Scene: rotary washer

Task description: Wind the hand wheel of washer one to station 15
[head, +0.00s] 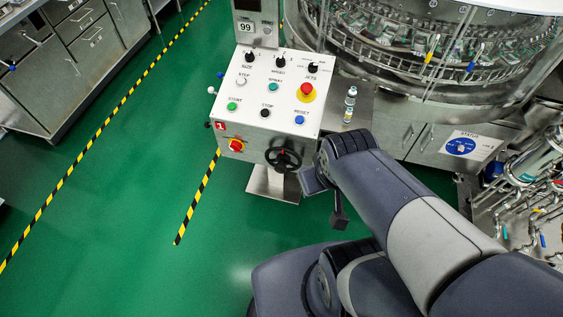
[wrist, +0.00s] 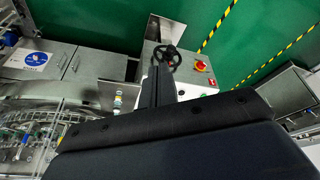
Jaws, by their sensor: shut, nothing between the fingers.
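The black hand wheel (head: 283,159) sits on the lower right of the front of washer one's console (head: 258,126), which bears a red "1" tag. The display (head: 245,27) above the console reads 99. In the wrist view the hand wheel (wrist: 166,57) shows just beyond the tips of my gripper (wrist: 157,72). My gripper is shut and empty, its fingers pointing towards the wheel. I cannot tell whether the fingertips touch it. In the head view my arm reaches to the right of the wheel and my fingers cannot be made out clearly.
A small vial (head: 349,105) stands on the steel ledge right of the console. The rotary washer (head: 420,55) fills the back right. Green floor (head: 130,215) is clear at the left.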

